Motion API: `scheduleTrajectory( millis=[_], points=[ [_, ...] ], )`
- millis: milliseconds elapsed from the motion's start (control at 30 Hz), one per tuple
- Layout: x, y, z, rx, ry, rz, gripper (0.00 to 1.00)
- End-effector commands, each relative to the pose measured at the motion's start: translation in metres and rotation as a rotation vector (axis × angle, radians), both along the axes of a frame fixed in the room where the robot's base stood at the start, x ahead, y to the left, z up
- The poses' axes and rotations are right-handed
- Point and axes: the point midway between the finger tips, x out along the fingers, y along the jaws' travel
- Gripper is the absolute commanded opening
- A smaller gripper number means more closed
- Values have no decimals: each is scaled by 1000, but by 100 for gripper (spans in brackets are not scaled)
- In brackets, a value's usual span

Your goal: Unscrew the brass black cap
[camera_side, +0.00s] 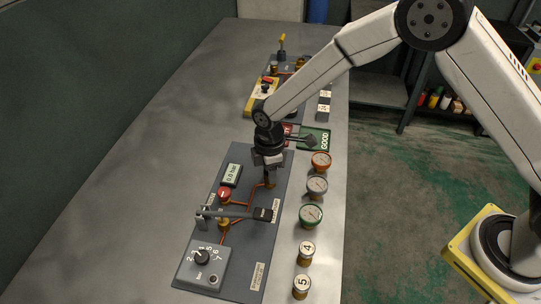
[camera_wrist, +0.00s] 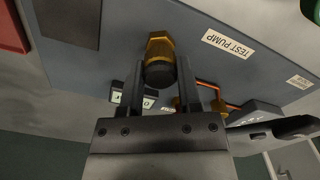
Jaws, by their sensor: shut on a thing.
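The black cap (camera_wrist: 160,75) sits on a brass fitting (camera_wrist: 160,46) on the grey panel in the wrist view. My gripper (camera_wrist: 160,84) has one finger on each side of the cap and is shut on it. In the side view my gripper (camera_side: 269,178) points down at the panel's upper right part, and it hides the cap there. The cap looks in line with the brass fitting; I cannot tell whether its thread is loose.
The panel (camera_side: 256,240) carries a display (camera_side: 231,175), a red knob (camera_side: 224,193), a lever (camera_side: 235,213) and a dial box (camera_side: 203,265). Several gauges and numbered weights line its right side. A green GOOD tray (camera_side: 315,138) lies behind. The table's left side is clear.

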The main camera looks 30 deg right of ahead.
Motion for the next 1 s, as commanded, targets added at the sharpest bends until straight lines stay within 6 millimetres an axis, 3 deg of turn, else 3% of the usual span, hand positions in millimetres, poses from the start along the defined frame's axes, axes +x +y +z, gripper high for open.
scheduleTrajectory(
  millis=[133,1000],
  points=[
    [0,0,0,0,-1,95,0],
    [0,0,21,0,-1,87,0]
  ],
)
